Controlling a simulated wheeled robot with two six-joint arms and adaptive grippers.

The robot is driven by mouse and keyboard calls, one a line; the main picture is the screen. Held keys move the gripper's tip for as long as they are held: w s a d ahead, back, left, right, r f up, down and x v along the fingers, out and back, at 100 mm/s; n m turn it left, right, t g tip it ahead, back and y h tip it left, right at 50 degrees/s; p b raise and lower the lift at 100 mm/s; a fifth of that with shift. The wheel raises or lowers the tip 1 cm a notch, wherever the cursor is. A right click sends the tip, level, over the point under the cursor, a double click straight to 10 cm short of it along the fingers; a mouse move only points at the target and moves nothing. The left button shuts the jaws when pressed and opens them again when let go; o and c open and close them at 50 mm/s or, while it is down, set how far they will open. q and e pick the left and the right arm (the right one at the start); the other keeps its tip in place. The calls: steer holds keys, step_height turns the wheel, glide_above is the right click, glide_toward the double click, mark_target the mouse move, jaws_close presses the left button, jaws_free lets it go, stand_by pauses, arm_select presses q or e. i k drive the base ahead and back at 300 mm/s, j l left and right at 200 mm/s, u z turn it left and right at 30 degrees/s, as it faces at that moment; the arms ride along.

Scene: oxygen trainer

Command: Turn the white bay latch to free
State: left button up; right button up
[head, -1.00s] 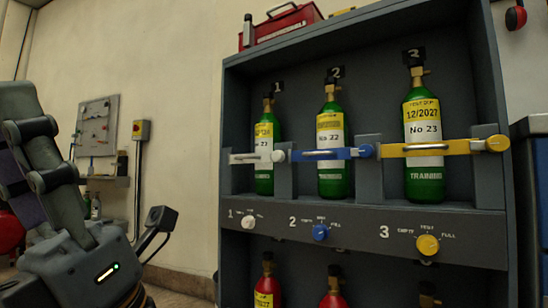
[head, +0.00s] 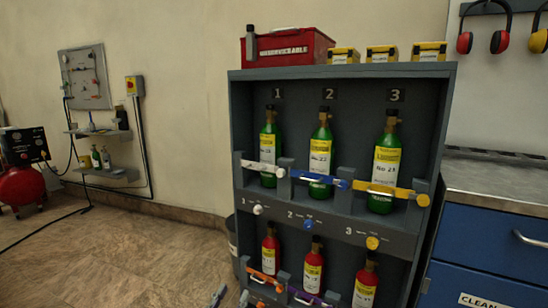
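The white bay latch (head: 258,166) is a white bar lying across the front of the green cylinder (head: 268,148) in bay 1, upper row. It runs roughly level between the bay's sides, with a round knob at its right end. My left gripper (head: 229,296) shows only as small grey tips at the bottom edge, by the rack's lower left corner. The tips look apart, with nothing seen between them. It is well below the latch and not touching it. The rest of it is cut off. My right gripper is not in view.
A blue latch (head: 325,181) and a yellow latch (head: 385,189) cross bays 2 and 3. Below them is a panel with white, blue and yellow knobs. Red cylinders (head: 313,270) stand underneath. A blue cabinet (head: 490,250) is at the right. The floor left of the rack is open.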

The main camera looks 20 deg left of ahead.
mark_target(280, 172)
steer(key=i+j, duration=0.1)
steer(key=j, duration=0.45)
steer(key=i+j, duration=0.1)
steer(key=j, duration=0.5)
steer(key=i+j, duration=0.1)
steer(key=j, duration=0.45)
steer(key=i+j, duration=0.1)
steer(key=j, duration=0.45)
steer(key=i+j, duration=0.1)
steer(key=j, duration=0.45)
